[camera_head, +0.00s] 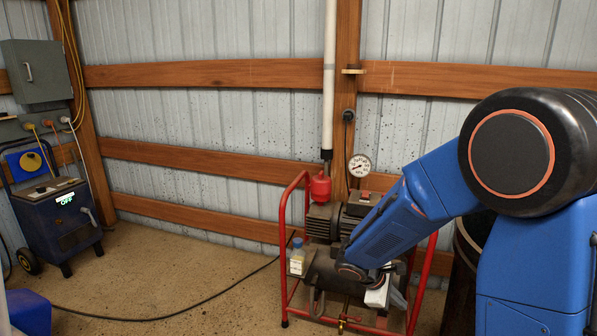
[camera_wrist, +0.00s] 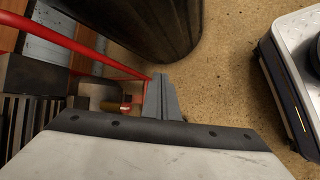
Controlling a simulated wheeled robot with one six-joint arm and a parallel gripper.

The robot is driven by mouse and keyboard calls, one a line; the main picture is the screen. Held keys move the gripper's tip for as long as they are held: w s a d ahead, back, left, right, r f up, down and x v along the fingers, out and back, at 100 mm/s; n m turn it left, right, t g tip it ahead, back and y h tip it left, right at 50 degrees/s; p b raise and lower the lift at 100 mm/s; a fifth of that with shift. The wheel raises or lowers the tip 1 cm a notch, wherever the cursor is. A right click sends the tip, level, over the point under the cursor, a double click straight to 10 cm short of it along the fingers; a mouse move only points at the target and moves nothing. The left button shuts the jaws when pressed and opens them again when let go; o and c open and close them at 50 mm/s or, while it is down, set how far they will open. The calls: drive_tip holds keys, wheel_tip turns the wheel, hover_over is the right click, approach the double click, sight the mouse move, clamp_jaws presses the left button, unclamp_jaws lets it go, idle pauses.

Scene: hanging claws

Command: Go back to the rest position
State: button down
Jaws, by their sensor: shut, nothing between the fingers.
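My blue arm reaches down from the right in the head view. My gripper is at its lower end, in front of the compressor (camera_head: 325,272) in its red tube frame (camera_head: 284,225). The wrist view shows my gripper (camera_wrist: 160,90) with its grey fingers together and nothing between them. The red frame (camera_wrist: 75,45) passes left of the fingers there, with dark machine parts behind it. In the head view the fingertips are mostly hidden by the wrist. I cannot tell whether they touch the frame.
A dark drum (camera_wrist: 150,25) stands close beyond my gripper. A small bottle (camera_head: 297,256) is on the compressor's left side. A blue welder (camera_head: 60,215) stands at the far left, with a black cable (camera_head: 190,312) across the floor. The floor (camera_head: 170,265) between is mostly clear.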

drive_tip(key=s+r+m+t+y, duration=0.1)
drive_tip(key=s+r+m+y, duration=0.3)
drive_tip(key=s, duration=0.9)
drive_tip(key=s+r+m+t+y, duration=0.1)
drive_tip(key=s+r+m+y, duration=0.2)
drive_tip(key=s+r+m, duration=0.5)
drive_tip(key=s+r, duration=0.5)
drive_tip(key=shift+s+a+t+y, duration=0.2)
drive_tip(key=shift+s+t+y, duration=0.15)
drive_tip(key=shift+t+y, duration=0.05)
